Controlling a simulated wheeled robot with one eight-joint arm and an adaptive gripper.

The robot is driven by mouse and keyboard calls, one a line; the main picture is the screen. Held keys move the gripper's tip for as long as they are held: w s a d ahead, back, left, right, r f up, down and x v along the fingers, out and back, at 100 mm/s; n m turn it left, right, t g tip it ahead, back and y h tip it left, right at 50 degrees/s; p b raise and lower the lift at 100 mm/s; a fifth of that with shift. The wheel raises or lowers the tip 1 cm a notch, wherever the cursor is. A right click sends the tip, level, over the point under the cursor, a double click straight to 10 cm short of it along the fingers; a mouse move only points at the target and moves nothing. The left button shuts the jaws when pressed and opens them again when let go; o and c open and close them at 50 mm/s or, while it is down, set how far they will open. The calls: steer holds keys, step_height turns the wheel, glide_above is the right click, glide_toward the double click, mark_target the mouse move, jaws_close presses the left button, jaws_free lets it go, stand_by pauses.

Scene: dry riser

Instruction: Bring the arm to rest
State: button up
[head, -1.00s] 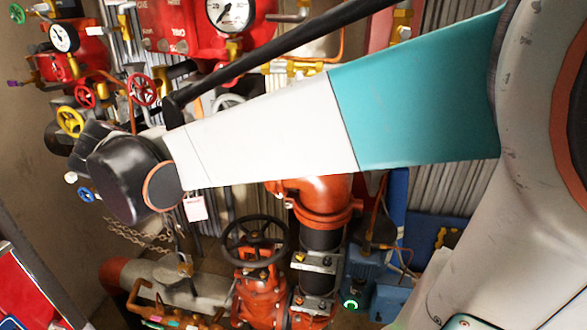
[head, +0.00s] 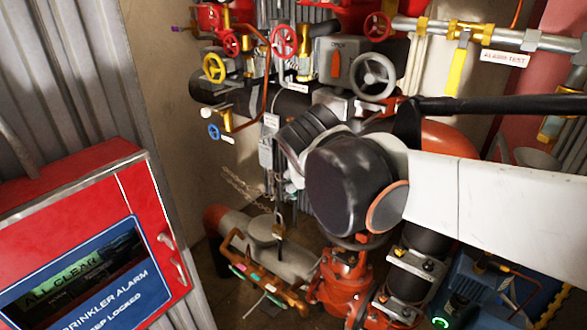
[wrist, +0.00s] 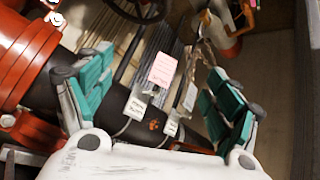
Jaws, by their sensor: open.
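My gripper (wrist: 160,80) is open in the wrist view, its two teal-padded fingers spread wide at left and right. I see nothing held between them. A pink tag (wrist: 164,69) and some white tags (wrist: 134,106) show in the gap, beyond the fingers; I cannot tell how far. In the head view my arm reaches in from the right to a dark rounded wrist in front of the pipework. My gripper's fingers are mostly hidden behind the wrist there.
A red cabinet (head: 75,193) reading "ALL CLEAR" stands at the left. Valves with yellow (head: 214,68), red and grey (head: 373,75) handwheels crowd behind my wrist. An orange-red valve body (head: 345,282) and a blue unit (head: 475,287) sit low. Bare wall (head: 165,70) shows left of the valves.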

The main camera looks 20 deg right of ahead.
stand_by(0.4)
steer(key=s+a+f+n+y+b, duration=0.2)
steer(key=s+a+f+y+b, duration=0.2)
steer(key=s+f+b, duration=0.5)
steer(key=s+a+f, duration=0.1)
steer(key=s+f, duration=0.2)
steer(key=f, duration=0.3)
steer(key=shift+n, duration=0.4)
